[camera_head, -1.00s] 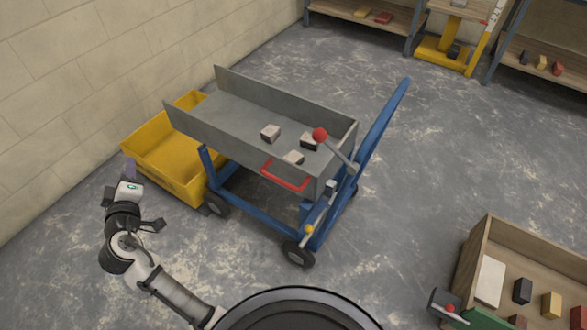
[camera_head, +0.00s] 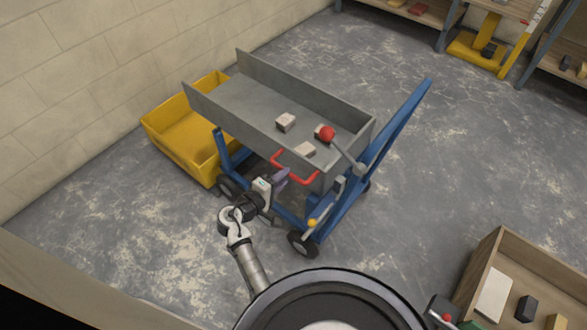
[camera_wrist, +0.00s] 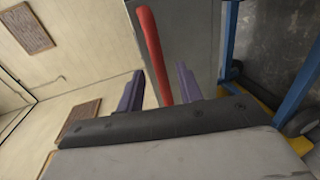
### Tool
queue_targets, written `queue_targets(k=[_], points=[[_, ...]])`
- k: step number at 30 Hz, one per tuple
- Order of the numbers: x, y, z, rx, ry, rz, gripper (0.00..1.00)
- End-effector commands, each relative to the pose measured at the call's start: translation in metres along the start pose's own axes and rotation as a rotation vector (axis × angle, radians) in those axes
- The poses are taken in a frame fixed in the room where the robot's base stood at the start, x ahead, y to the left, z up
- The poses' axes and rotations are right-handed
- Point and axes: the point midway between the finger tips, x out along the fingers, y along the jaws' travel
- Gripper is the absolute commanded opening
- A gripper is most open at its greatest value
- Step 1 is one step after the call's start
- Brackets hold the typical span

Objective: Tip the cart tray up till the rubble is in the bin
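The grey cart tray (camera_head: 255,106) lies about level on a blue wheeled cart frame (camera_head: 380,140). Several pale rubble blocks (camera_head: 286,122) lie in the tray, toward its handle end. A red handle (camera_head: 299,176) is fixed to the tray's near side; it also shows in the wrist view (camera_wrist: 151,50). The yellow bin (camera_head: 182,143) stands on the floor at the tray's far left end, against the wall. My gripper (camera_head: 283,176) is at the red handle's left part. In the wrist view the two purple fingers (camera_wrist: 160,88) are apart, with the red bar between them.
A lever with a red knob (camera_head: 327,134) and a lower lever with a yellow knob (camera_head: 312,223) are on the cart's right end. A wooden crate (camera_head: 487,259) with blocks stands at lower right. Shelves line the back. Floor right of the cart is clear.

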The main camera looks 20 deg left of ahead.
Motion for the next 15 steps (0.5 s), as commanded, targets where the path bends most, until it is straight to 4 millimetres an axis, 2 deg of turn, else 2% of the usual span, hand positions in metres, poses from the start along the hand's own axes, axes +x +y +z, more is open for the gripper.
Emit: queue_targets(k=[1,6,10,15], points=[[0.011,0.002,0.000,0.000,-0.004,0.000,0.36],[0.038,0.001,0.000,0.001,-0.002,0.000,0.36],[0.050,0.001,0.000,0.002,-0.001,0.000,0.36],[0.055,0.000,0.000,0.001,0.001,0.000,0.36]])
